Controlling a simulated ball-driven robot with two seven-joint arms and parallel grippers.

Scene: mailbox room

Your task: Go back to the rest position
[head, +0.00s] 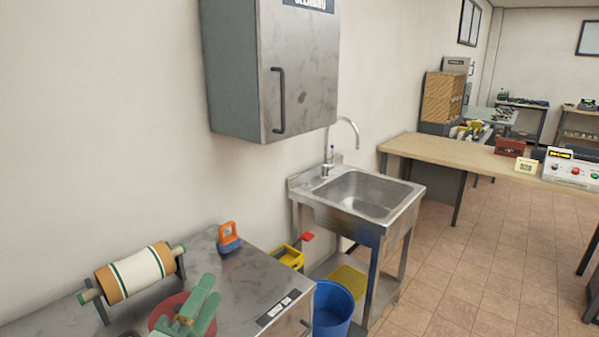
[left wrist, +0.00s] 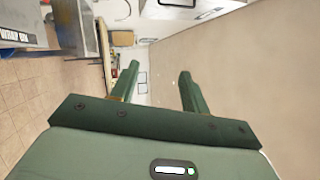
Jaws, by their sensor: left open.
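My left gripper (head: 208,292) shows at the bottom of the head view, green, over the steel worktop (head: 235,283). In the left wrist view, its two green fingers (left wrist: 159,72) stand apart with nothing between them, so it is open and empty. In the head view it partly covers a red round object (head: 163,308); I cannot tell whether they touch. My right gripper is in neither view.
A paper roll on a stand (head: 138,273) and an orange-and-blue object (head: 229,238) are on the worktop. A grey wall cabinet (head: 240,70) hangs above. A sink (head: 365,195), blue bucket (head: 333,308) and wooden counter (head: 440,152) lie to the right, with open tiled floor (head: 480,270).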

